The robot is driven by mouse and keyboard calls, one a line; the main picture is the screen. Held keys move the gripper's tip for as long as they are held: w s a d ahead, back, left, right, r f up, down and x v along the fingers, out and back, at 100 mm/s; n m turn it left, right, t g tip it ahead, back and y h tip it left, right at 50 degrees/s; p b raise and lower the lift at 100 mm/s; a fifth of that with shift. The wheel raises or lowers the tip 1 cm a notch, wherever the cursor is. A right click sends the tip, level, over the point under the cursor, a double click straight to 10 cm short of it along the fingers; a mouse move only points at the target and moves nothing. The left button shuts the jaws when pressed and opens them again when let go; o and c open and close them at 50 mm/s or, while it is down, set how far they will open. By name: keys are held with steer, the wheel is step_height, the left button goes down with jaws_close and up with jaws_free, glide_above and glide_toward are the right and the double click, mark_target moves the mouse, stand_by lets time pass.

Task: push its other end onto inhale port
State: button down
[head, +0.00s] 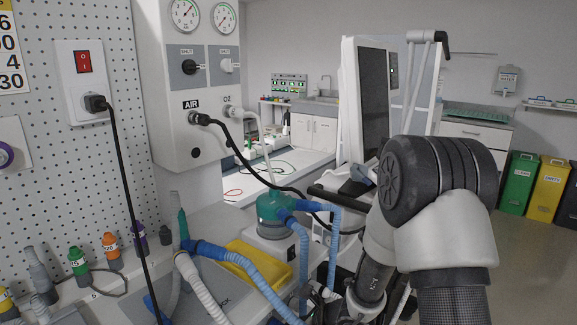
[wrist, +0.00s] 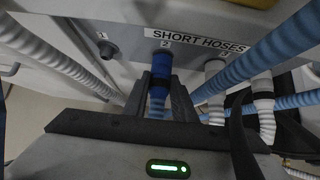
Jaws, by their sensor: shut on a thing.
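In the wrist view, my gripper (wrist: 160,92) is shut on the blue hose (wrist: 158,105), just below its dark blue cuff (wrist: 161,68). The cuff is upright against the grey panel under the number 2; I cannot tell whether it is seated there. The hose below is hidden by my gripper body. No label reading inhale is legible in either view. In the head view, my fingertips are hidden low behind my arm. A teal-topped unit (head: 275,206) there has blue corrugated hoses (head: 331,250) on it.
White-cuffed hoses (wrist: 263,100) hang close at right. A black cable (head: 255,170) crosses the head view. A yellow item (head: 258,262) lies on the bench.

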steer(key=shift+s+d+b, duration=0.25)
steer(key=shift+s+d, duration=0.5)
steer(key=shift+d, duration=0.2)
steer(key=shift+s+d+b, duration=0.2)
steer(key=shift+s+d, duration=0.55)
steer(key=shift+d, duration=0.2)
